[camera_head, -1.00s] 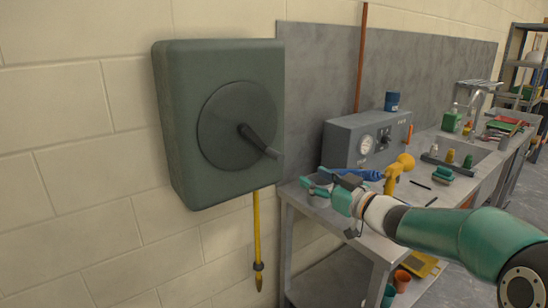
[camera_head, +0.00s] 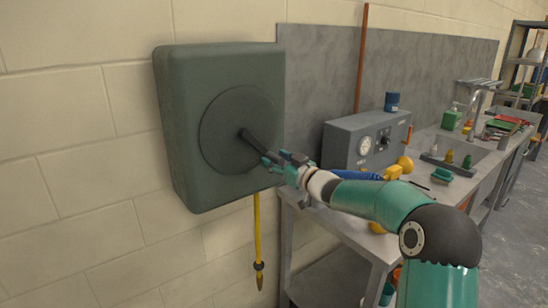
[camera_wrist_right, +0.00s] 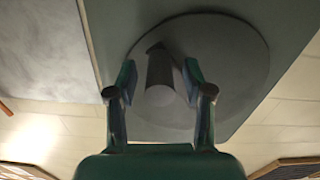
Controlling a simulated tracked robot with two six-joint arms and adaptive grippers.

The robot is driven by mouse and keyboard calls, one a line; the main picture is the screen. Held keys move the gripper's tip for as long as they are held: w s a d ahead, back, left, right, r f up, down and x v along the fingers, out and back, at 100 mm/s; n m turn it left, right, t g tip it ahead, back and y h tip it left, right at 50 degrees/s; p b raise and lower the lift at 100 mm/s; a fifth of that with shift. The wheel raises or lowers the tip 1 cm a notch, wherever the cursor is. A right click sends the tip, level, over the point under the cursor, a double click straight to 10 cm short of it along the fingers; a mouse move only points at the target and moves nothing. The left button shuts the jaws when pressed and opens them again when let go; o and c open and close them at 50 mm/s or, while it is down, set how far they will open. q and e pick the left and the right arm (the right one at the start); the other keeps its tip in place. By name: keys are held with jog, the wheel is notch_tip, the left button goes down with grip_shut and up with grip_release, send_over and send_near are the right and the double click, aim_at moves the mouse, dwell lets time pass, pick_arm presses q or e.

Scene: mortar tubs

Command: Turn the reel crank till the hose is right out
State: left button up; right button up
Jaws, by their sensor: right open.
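The green hose reel box (camera_head: 185,120) hangs on the wall, with a round dark disc (camera_head: 222,125) on its front. The crank (camera_head: 256,141) runs from the disc's middle down to the right. My right gripper (camera_head: 271,159) is at the crank's outer end. In the right wrist view the crank handle (camera_wrist_right: 160,88) stands between the two open fingers (camera_wrist_right: 160,100), with a gap on each side. The yellow hose (camera_head: 257,228) hangs a short way below the box, its dark end fitting (camera_head: 259,267) clear of the floor. My left gripper is not in view.
A metal bench (camera_head: 310,212) stands right of the reel, under my right arm. It bears a grey gauge box (camera_head: 345,145), a blue cup (camera_head: 392,101) and a green block (camera_head: 441,175). The wall left of the reel is clear.

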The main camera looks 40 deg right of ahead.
jog(key=shift+w, duration=0.4)
jog(key=shift+c, duration=0.2)
grip_shut()
jog(key=shift+d, duration=0.1)
